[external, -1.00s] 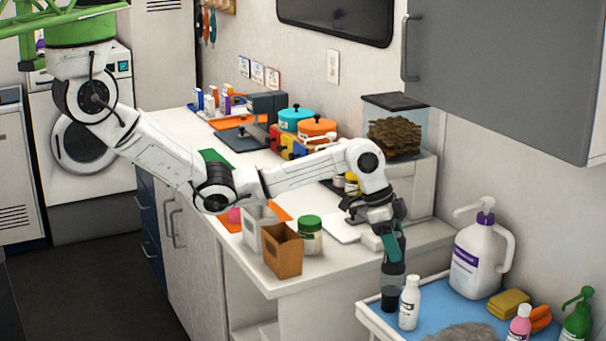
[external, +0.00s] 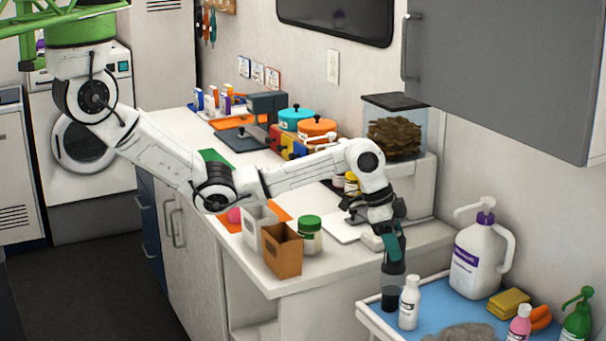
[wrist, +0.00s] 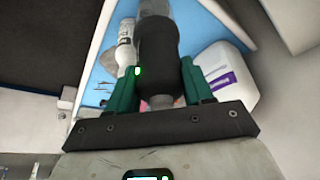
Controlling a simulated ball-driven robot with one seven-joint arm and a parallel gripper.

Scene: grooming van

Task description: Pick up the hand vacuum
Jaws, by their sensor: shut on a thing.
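In the wrist view the vacuum's black body (wrist: 158,62) sits between the green fingers of my gripper (wrist: 160,92). The bottom of the vacuum is close to the cart top; I cannot tell whether it touches. A white bottle partly hides the vacuum's lower right side.
The white bottle (external: 409,303) stands right beside the vacuum on the cart (external: 440,297). The white counter (external: 345,263) is behind, and a grey cabinet (external: 500,70) hangs above.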

